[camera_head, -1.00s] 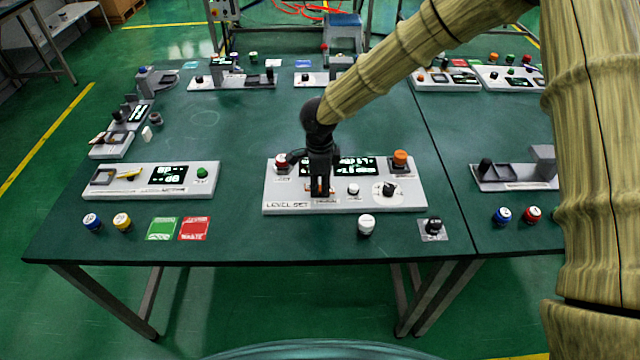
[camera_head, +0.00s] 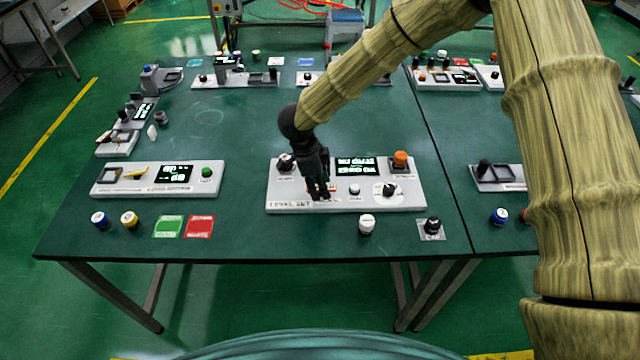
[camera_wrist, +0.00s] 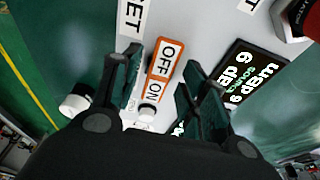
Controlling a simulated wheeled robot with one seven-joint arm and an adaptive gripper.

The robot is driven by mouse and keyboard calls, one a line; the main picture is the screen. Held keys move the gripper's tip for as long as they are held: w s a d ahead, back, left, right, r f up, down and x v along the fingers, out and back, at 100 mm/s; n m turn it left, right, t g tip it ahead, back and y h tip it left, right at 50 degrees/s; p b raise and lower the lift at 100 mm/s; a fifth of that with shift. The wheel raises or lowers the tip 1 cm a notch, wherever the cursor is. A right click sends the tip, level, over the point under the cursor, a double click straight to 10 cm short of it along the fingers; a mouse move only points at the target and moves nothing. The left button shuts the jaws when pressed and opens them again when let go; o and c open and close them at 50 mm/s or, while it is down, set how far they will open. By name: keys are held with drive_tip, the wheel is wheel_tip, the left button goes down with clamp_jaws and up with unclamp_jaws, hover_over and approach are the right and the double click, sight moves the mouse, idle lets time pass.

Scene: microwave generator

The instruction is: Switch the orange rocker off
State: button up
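The orange rocker (camera_wrist: 165,70), an orange frame with white OFF and ON faces, is on the pale LEVEL SET panel (camera_head: 300,204). In the wrist view, OFF is at the upper end and ON at the lower end; which half is pressed I cannot tell. My gripper (camera_wrist: 160,80) is open and empty, with one finger on each side of the rocker in that view. Contact cannot be made out. In the head view my gripper (camera_head: 318,197) points down over the panel's left-middle part and largely hides the rocker.
The panel carries a lit display (camera_head: 357,167), an orange knob (camera_head: 400,158), a small white button (camera_head: 355,189) and a black dial (camera_head: 389,189). A white knob (camera_head: 366,224) and a black knob (camera_head: 432,225) stand in front. The table between the left panel and this one is clear.

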drive_tip(key=v, duration=1.2)
drive_tip(key=shift+f, duration=0.1)
